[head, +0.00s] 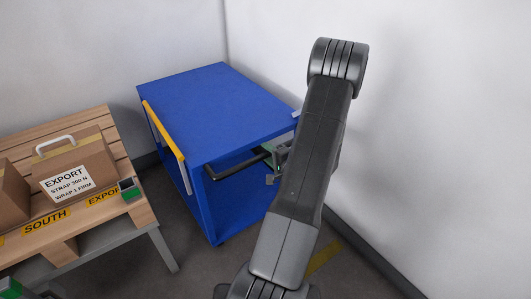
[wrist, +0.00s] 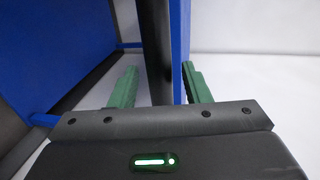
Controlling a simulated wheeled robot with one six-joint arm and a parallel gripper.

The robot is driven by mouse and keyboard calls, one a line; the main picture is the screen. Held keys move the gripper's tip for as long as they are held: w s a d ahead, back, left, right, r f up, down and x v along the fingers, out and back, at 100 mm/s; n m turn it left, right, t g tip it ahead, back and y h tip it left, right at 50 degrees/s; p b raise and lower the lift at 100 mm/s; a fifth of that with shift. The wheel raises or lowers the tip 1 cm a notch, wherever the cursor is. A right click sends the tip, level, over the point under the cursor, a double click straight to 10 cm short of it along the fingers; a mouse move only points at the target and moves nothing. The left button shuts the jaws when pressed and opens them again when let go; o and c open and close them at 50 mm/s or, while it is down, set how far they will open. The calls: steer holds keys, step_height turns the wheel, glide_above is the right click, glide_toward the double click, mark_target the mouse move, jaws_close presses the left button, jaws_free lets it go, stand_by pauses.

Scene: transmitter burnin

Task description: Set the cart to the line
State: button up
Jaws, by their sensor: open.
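The cart (head: 212,100) is a blue box with an open front, standing near the corner of the walls. A yellow bar (head: 165,135) runs along its left top edge, and a black handle (head: 235,168) sticks out at its front. My gripper (head: 270,163) is at the right end of that handle, partly hidden behind my arm. In the wrist view its green fingers (wrist: 160,88) are apart, on either side of a dark upright bar (wrist: 157,50) and a blue edge; I cannot tell whether they touch. A yellow floor line (head: 323,257) shows partly behind my arm.
A wooden pallet (head: 85,125) on a grey stand is at the left, bearing cartons (head: 75,170) marked EXPORT and a small green device (head: 129,189). White walls close in behind and to the right of the cart. Dark floor lies between stand and cart.

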steer(key=shift+x, duration=1.15)
jaws_close()
steer(key=shift+s+d+f+b, duration=0.15)
steer(key=shift+s+d+b, duration=0.15)
steer(key=shift+s+b, duration=0.15)
steer(key=f+b+v, duration=0.1)
steer(key=b+v, duration=0.2)
steer(key=v, duration=0.6)
steer(key=f+b+v, duration=0.2)
steer(key=b+v, duration=0.1)
steer(key=v, duration=0.6)
steer(key=f+b+v, duration=0.2)
steer(key=b+v, duration=0.1)
steer(key=v, duration=0.7)
steer(key=shift+s+d, duration=0.35)
steer(key=shift+s, duration=0.05)
jaws_free()
